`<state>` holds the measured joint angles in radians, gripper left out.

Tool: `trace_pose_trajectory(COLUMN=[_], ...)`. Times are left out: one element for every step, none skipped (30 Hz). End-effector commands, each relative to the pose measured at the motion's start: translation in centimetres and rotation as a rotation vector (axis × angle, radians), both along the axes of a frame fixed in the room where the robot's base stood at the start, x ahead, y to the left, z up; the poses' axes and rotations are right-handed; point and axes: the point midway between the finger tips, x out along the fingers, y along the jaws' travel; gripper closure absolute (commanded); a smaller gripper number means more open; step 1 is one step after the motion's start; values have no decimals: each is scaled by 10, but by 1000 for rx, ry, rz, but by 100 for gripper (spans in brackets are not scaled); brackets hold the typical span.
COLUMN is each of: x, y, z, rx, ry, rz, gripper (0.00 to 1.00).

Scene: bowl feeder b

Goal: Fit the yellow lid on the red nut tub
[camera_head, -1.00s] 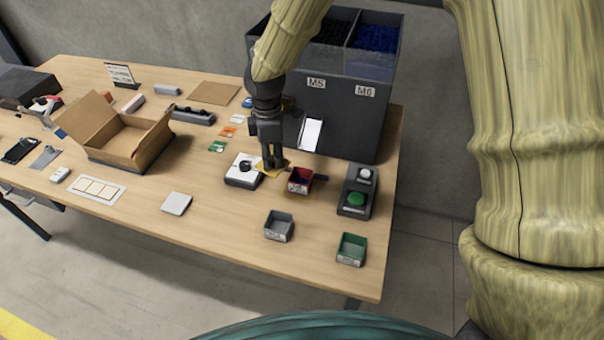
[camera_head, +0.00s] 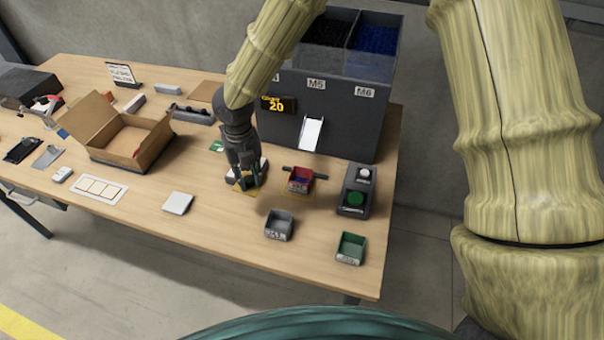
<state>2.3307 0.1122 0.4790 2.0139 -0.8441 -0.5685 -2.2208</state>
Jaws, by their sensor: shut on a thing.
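My gripper (camera_head: 246,184) is left of the tub, pointing down, and shut on the yellow lid (camera_head: 240,188). The lid is partly hidden by the fingers. I cannot tell whether the lid is clear of the white device (camera_head: 231,177) behind it. The lid and the tub are apart.
The grey dispenser (camera_head: 345,115) with its chute (camera_head: 311,133) stands behind the tub. A button box (camera_head: 356,190) is to the right. Grey (camera_head: 279,226) and green (camera_head: 351,249) bins stand in front. An open carton (camera_head: 128,143) is on the left.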

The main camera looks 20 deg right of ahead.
Motion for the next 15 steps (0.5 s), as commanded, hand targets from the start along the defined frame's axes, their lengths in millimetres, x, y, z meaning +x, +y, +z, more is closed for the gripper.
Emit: trace_pose_trajectory(x=[0,-1,-1,-1,0,1,2,3,4,5,7,9,10,11,13], y=[1,2,2,1,0,-4,-8,-12,-19,-25,-31,-39,-45,-51,-59], z=[0,0,0,0,0,0,0,0,0,0,-1,-1,-2,-2,-3], rx=[0,0,0,1,1,1,1,2,2,1,1,2,2,1,1], ry=[0,0,0,0,0,1,1,1,1,1,1,1,1,1,1], rz=[31,47,63,72,77,80,82,83,82,81,81,81,80,79,79], gripper=[100,100,100,100,100,100,100,100,100,100,100,100,100,100,100])
